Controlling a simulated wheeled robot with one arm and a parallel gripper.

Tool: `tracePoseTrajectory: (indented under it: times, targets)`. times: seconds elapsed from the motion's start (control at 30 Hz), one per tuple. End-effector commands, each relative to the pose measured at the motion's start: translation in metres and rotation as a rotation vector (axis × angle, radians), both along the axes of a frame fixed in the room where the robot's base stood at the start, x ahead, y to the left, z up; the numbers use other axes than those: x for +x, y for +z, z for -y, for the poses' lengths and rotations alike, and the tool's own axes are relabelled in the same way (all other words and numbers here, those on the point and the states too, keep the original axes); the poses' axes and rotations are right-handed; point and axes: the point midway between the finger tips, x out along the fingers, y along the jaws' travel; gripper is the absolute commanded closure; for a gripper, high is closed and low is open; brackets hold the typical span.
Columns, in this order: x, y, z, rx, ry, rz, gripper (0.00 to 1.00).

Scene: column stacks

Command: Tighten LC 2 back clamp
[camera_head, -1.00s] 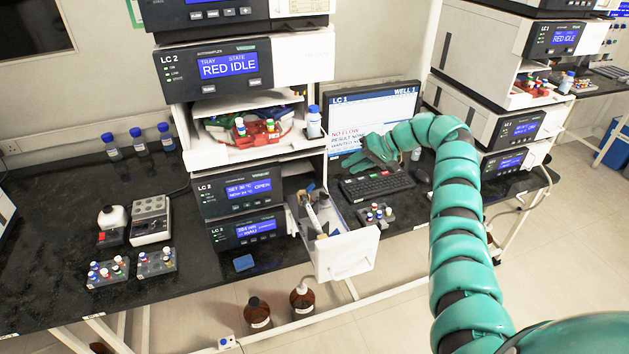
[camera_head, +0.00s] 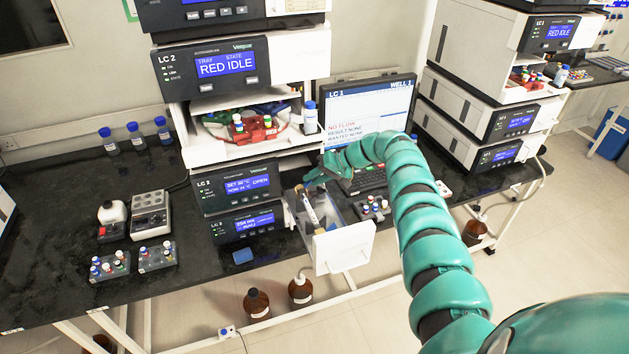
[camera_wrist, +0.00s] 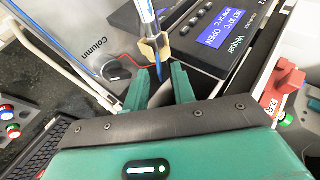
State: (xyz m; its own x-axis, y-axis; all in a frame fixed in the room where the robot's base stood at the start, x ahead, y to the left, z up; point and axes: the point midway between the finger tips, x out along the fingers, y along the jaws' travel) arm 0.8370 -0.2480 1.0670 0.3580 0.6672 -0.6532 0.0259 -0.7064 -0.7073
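The LC 2 column drawer (camera_head: 343,248) is pulled open below its panel, which reads OPEN (camera_head: 246,184). A pale column (camera_head: 309,207) lies in it. In the wrist view the column (camera_wrist: 146,12) with a blue stripe runs into a tan clamp-like fitting (camera_wrist: 153,48). A blue tip (camera_wrist: 159,74) shows beyond the fitting. My gripper (camera_wrist: 161,78) is open, with its two green fingers apart on either side of the blue tip, close to the fitting. I cannot tell if they touch it. In the head view my gripper (camera_head: 312,178) is over the drawer's back end.
A vial rack (camera_head: 372,207) and a keyboard (camera_head: 366,180) lie right of the drawer, with a monitor (camera_head: 368,112) behind. The LC 2 tray (camera_head: 256,130) with a red vial holder is above. Brown bottles (camera_head: 257,303) stand below the bench.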

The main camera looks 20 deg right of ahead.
Motion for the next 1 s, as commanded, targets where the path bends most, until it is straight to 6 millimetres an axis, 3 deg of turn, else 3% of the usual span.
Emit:
tracePoseTrajectory:
  times: [0.43,0.57,1.0]
  targets:
    - [0.0018,-0.0039,-0.0031,0.0,-0.003,0.0,0.74]
    - [0.0019,-0.0038,-0.003,0.0,-0.003,0.0,1.0]
    - [0.0022,-0.0012,-0.003,-0.014,-0.002,0.003,1.0]
